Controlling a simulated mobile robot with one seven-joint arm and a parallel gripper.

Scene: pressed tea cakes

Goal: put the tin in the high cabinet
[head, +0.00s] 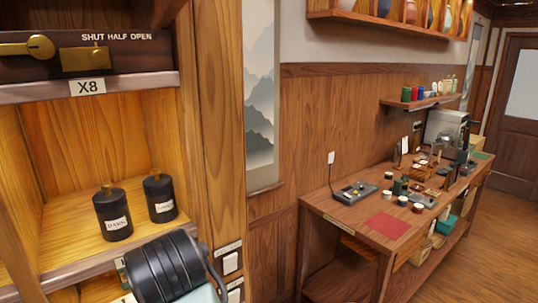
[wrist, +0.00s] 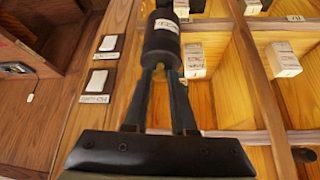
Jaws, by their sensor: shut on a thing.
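In the wrist view, my gripper (wrist: 165,72) is shut on a black cylindrical tin (wrist: 162,40) with a white label too small to read. The fingers close at the tin's small brass knob. The head view does not show the fingers or the held tin. A tall wooden cabinet (head: 218,120) fills the left of the head view. Its open compartment holds two other black tins with brass knobs and white labels, a left one (head: 112,212) and a right one (head: 159,197), both upright. I cannot tell from the pictures whether this is the high cabinet.
Above the compartment are an "X8" tag (head: 88,87) and a brass latch (head: 88,60) marked SHUT, HALF OPEN. The wrist view shows wooden compartments with pale labelled boxes (wrist: 194,60). A cluttered workbench (head: 340,210) stands right; floor shows beyond.

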